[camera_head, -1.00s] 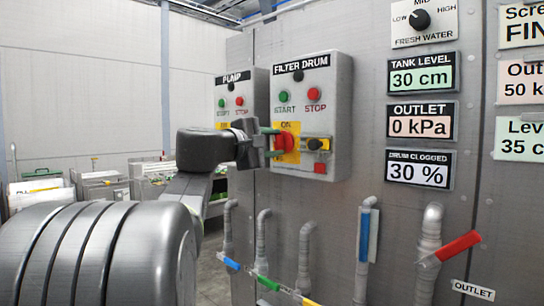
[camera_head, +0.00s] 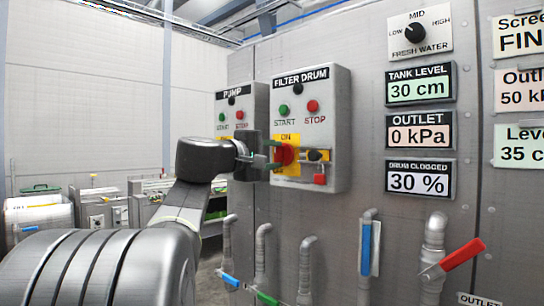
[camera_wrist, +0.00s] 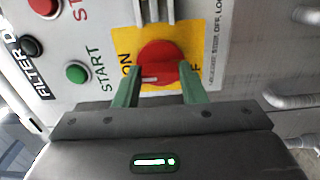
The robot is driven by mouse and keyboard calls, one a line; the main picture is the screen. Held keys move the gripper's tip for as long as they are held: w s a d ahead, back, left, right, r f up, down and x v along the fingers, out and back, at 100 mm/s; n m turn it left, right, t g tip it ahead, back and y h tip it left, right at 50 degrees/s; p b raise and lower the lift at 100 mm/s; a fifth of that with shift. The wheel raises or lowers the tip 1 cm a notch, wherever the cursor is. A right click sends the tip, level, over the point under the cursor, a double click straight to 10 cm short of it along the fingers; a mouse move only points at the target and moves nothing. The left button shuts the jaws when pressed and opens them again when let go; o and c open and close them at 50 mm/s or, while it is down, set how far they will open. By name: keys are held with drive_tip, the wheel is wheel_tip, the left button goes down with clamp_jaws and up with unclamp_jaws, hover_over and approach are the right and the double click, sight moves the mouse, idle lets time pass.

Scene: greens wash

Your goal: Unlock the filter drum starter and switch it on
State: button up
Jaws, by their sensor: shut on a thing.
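The filter drum starter (camera_head: 340,110) is a grey wall box with a green START button, a red STOP button and a black knob on top. Its red rotary switch (camera_head: 287,154) sits on a yellow plate. My gripper (camera_wrist: 158,88) is shut on this switch (camera_wrist: 158,60), one green finger on each side. In the wrist view, ON is at the knob's left and OFF at its right. A white mark lies on the knob's lower left. A red padlock (camera_head: 320,179) hangs below a black and yellow fitting (camera_head: 318,155) right of the switch.
The pump starter (camera_head: 232,105) is just left, partly behind my gripper. Pipes with a blue handle (camera_head: 366,248) and a red handle (camera_head: 462,254) stand out below the panel. Displays (camera_head: 421,84) and a fresh water dial (camera_head: 415,33) are at the right.

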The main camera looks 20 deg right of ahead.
drive_tip(key=o, duration=1)
drive_tip(key=p+v, duration=0.1)
drive_tip(key=v, duration=1.3)
drive_tip(key=shift+d, duration=0.2)
drive_tip(key=b+x, duration=0.1)
drive_tip(key=x, duration=1.2)
drive_tip(key=shift+w+d, duration=0.2)
drive_tip(key=shift+d, duration=0.1)
drive_tip(key=shift+a, duration=0.15)
